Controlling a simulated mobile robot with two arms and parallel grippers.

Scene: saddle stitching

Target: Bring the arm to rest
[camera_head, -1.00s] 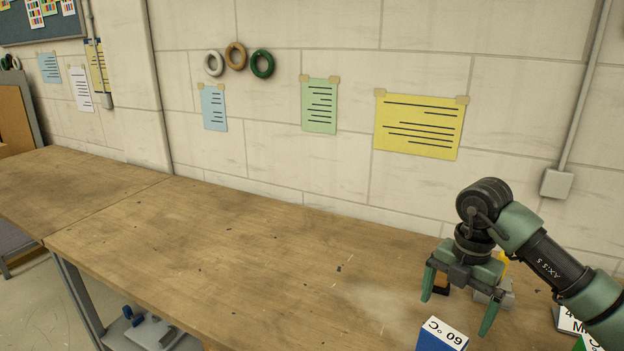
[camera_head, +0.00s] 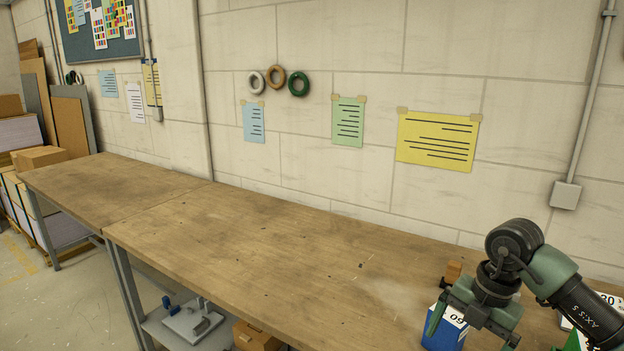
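My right gripper (camera_head: 474,330) comes in at the lower right, pointing down over the workbench. Its two green fingers are spread wide apart, and I see nothing held between them. My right arm reaches in from the right edge. My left gripper is not in view.
A blue and white box marked 60 (camera_head: 446,331) stands by the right gripper, partly covered by its finger. A small brown block (camera_head: 454,270) is behind it. White and green labelled boxes sit at the right edge. The wooden bench (camera_head: 270,255) is clear to the left.

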